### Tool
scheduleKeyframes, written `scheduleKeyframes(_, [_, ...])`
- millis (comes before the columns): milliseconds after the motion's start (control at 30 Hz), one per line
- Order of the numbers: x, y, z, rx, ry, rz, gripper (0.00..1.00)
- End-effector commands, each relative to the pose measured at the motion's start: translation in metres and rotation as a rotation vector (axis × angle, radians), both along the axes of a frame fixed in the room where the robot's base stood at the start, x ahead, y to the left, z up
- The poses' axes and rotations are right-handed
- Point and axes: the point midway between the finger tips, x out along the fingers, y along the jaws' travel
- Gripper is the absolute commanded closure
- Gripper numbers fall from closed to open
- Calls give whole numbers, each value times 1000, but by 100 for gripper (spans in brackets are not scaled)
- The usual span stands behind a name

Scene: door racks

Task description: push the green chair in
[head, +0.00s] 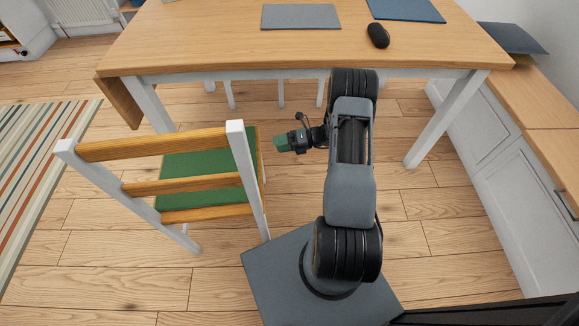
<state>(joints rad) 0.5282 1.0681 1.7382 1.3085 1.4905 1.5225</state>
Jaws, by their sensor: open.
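The green chair (218,164) stands upright at the left of my arm in the head view. It has a green seat, white posts and wooden back slats. Its back faces me and its seat points toward the wooden table (220,38). The chair is on the floor in front of the table, near the table's left end. My gripper (281,143) is just right of the chair seat, pointing left, with a small gap in the picture. It is open, and I see nothing held in it. The chair's far legs are mostly hidden behind its seat and back.
A grey mat (301,17), a blue mat (405,9) and a black mouse (378,36) lie on the table. A white cabinet (520,190) lines the right side. A striped rug (30,165) lies at the left. Bare floor shows under the table between its white legs.

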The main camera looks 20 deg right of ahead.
Motion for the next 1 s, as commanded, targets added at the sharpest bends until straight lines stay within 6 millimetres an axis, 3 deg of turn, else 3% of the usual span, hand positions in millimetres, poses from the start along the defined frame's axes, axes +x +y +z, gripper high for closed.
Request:
scheduleKeyframes(33, [1, -8, -34, 63, 64, -63, 22])
scheduleKeyframes(100, [2, -16, -57, 137, 134, -133, 22])
scheduleKeyframes(300, [2, -30, -97, 271, 250, -250, 22])
scheduleKeyframes(767, [2, -33, -104, 304, 277, -276, 22])
scheduleKeyframes(1000, [10, -19, -105, 302, 277, -271, 22])
